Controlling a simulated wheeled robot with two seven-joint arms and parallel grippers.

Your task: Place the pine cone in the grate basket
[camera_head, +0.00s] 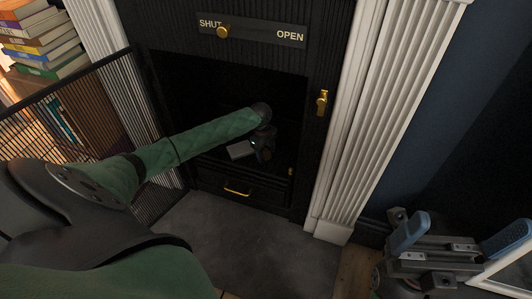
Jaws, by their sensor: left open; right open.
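My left arm reaches into the dark fireplace opening (180,85). My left gripper (255,148) is inside it, small and dark; its fingers are hard to make out, but it is open. No pine cone can be made out; the inside is very dark and partly covered by my arm. The grate basket cannot be told apart clearly; dark horizontal bars (215,168) show low in the opening, below my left gripper. My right gripper (459,238) is open and empty at the lower right, outside the fireplace, with its blue fingertips wide apart.
A black mesh screen (35,118) stands at the left. A brass drawer handle (237,191) is below the opening. A SHUT/OPEN slider plate (252,31) with a brass knob is above. A white fluted column (372,110) stands right. The grey hearth (245,245) is clear.

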